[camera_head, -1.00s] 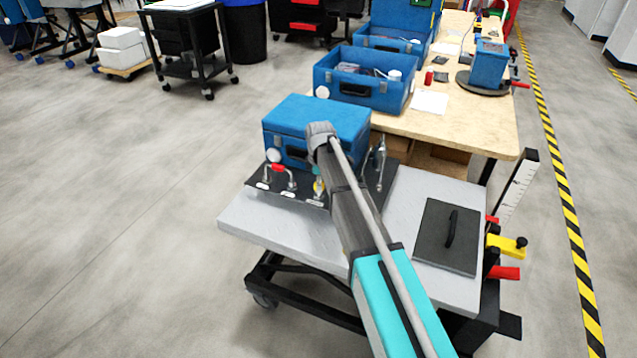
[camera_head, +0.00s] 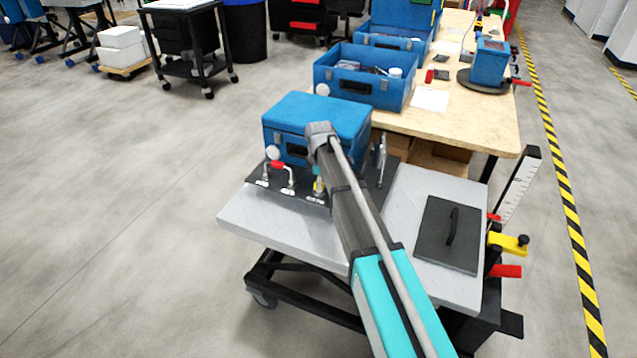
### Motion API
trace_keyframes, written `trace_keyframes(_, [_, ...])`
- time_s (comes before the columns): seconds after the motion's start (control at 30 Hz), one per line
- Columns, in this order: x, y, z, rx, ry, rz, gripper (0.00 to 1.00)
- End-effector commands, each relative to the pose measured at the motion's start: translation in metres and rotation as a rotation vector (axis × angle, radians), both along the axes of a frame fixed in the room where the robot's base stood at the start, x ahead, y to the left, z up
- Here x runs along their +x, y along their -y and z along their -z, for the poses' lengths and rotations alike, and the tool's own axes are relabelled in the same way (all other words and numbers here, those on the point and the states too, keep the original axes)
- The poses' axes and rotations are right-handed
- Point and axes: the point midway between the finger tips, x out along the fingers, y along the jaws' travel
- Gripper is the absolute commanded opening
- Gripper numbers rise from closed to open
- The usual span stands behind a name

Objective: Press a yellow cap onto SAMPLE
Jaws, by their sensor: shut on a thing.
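A blue analyser box (camera_head: 312,118) stands at the back of a grey cart top (camera_head: 285,228). In front of it is a black plate (camera_head: 256,192) with several upright metal fittings. One fitting at the left has a red cap (camera_head: 277,164). A small yellow part (camera_head: 319,186) shows just left of my arm, low by the plate; I cannot tell whether it sits on a fitting or apart from it. My arm reaches over the cart to the plate. My gripper is hidden behind my own wrist, so its fingers and what they hold do not show. The SAMPLE label is too small to read.
A dark panel with a handle (camera_head: 449,234) lies on the right of the cart. A yellow clamp (camera_head: 508,242) and a ruler post (camera_head: 518,188) stand at its right edge. A wooden table (camera_head: 470,125) with an open blue case (camera_head: 362,97) is behind. The cart's front left is clear.

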Motion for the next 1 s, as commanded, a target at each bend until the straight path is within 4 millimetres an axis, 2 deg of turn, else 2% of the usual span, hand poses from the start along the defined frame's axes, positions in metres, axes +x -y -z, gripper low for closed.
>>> trace_keyframes(0.47, [0.0001, 0.0004, 0.0094, 0.000, 0.000, 0.000, 0.29])
trace_keyframes(0.5, [0.0000, 0.0004, 0.0085, 0.000, 0.000, 0.000, 0.54])
trace_keyframes(0.7, [0.0001, 0.0005, 0.0082, 0.000, 0.000, 0.000, 0.88])
trace_keyframes(1.0, [0.0001, 0.0006, 0.0082, 0.000, 0.000, 0.000, 0.88])
